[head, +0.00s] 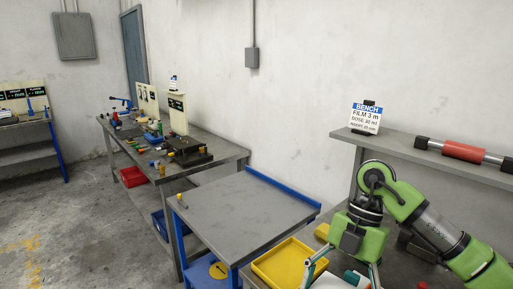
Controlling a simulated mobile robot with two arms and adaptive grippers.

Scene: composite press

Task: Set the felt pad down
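My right gripper (341,276) hangs from the green arm at the lower right, over the front bench. Its two fingers are spread wide apart, and their tips run to the bottom edge of the picture. A pale flat thing (330,281) shows between the fingers; it may be the felt pad, but I cannot tell. I cannot see whether the fingers touch it. My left gripper is not in view.
A yellow tray (266,269) lies left of my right gripper. A shelf (412,149) holds a red roller (463,151) and a bench sign (365,118). A cluttered workbench (217,151) stands farther left.

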